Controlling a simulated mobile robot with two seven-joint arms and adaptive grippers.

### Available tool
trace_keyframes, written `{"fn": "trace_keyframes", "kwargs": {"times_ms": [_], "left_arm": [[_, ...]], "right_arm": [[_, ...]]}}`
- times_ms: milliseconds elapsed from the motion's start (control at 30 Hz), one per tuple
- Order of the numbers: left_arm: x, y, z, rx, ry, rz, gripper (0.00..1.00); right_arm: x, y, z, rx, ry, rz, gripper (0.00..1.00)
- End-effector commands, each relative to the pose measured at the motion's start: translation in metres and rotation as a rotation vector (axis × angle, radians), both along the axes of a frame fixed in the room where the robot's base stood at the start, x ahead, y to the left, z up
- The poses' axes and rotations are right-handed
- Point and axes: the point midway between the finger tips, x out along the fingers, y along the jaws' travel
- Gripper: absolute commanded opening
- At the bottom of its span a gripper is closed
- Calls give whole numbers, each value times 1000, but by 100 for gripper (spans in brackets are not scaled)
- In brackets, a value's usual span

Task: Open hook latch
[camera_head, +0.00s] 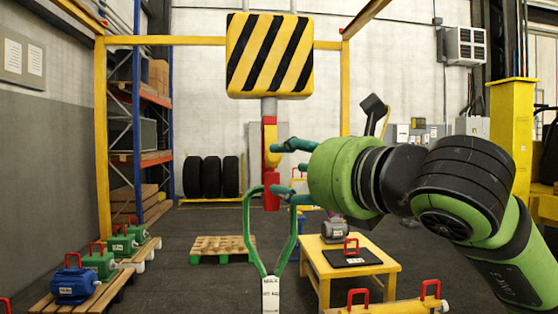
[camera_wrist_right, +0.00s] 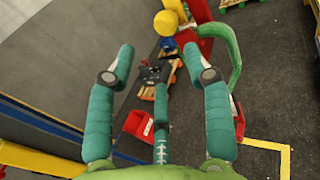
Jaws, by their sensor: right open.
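The red crane hook (camera_head: 271,200) hangs from the yellow-and-black striped block (camera_head: 269,56). A yellow part (camera_head: 270,150), which looks like its latch, sits between its red upper and lower parts. Whether the latch is open or shut is not clear. My right gripper (camera_head: 286,168) is open, its teal fingers apart just right of the hook. In the right wrist view the open fingers (camera_wrist_right: 160,62) have empty space between them, and the yellow part (camera_wrist_right: 165,22) and red hook (camera_wrist_right: 200,12) lie beyond them. My left gripper is not in view.
A green sling (camera_head: 248,228) with a white tag (camera_head: 270,295) stands below the hook, close under my right gripper. A yellow table (camera_head: 350,268) is lower right. Green and blue motors (camera_head: 75,285) on pallets are at left. An empty pallet (camera_head: 222,246) lies behind.

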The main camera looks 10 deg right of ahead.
Motion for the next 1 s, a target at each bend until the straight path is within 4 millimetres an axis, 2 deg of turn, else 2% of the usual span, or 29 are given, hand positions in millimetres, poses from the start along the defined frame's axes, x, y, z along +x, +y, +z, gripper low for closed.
{"fn": "trace_keyframes", "kwargs": {"times_ms": [67, 167, 400, 600, 933, 967, 1000], "left_arm": [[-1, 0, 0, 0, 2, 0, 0], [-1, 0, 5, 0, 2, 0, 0], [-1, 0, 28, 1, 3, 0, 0], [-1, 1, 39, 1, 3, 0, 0], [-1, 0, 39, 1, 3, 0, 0], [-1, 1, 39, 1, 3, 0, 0], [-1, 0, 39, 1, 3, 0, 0]], "right_arm": [[0, -10, 10, -2, -19, -54, 51], [6, -12, 14, -2, -21, -74, 51], [39, 3, 15, -3, -18, -69, 51], [60, 11, 14, -2, -20, -68, 51], [65, 14, 11, -3, -22, -66, 51], [65, 14, 11, -3, -22, -66, 47], [65, 14, 11, -3, -22, -66, 31]]}}
